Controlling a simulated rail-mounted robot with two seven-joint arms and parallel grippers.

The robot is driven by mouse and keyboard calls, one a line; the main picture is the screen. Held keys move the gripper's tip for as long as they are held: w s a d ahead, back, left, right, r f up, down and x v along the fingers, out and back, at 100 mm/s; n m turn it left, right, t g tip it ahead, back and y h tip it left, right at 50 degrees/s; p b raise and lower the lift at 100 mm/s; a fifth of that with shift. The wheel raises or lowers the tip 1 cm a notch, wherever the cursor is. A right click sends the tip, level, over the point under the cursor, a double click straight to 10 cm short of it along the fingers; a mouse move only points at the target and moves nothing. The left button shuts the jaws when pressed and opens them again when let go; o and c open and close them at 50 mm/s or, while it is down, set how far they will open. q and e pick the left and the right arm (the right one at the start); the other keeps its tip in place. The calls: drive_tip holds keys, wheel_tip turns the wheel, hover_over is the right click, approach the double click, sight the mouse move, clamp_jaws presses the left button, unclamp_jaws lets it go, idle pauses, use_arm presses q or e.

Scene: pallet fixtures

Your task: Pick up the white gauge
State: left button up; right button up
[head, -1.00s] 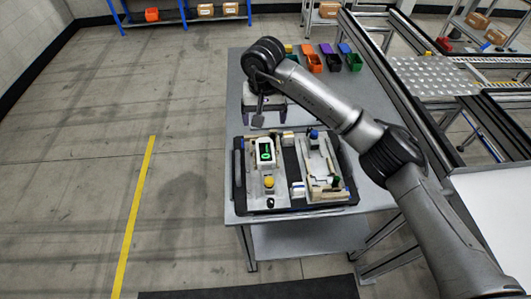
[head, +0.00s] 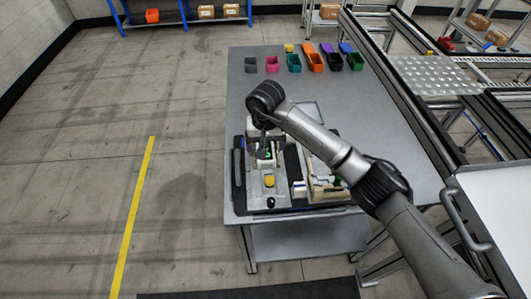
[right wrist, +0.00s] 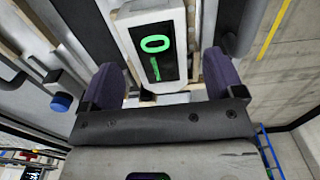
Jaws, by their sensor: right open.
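The white gauge (head: 264,163) stands in the left part of the pallet fixture on the table, partly hidden by my right gripper (head: 264,145) in the head view. In the right wrist view the gauge (right wrist: 178,14) has a white body and a dark display with green marks. The two purple-grey fingers of my right gripper (right wrist: 162,78) are apart, one to each side of the gauge's near end. I see no clear contact between fingers and gauge. My left gripper is not in view.
The black pallet tray (head: 238,191) also holds a yellow knob (head: 269,181) and other fixture parts on its right, partly under my arm. Several coloured bins (head: 293,62) line the table's back. The grey table (head: 370,125) is clear at the right.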

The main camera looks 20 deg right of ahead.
drive_tip(key=shift+f, duration=1.15)
drive_tip(key=c, duration=1.2)
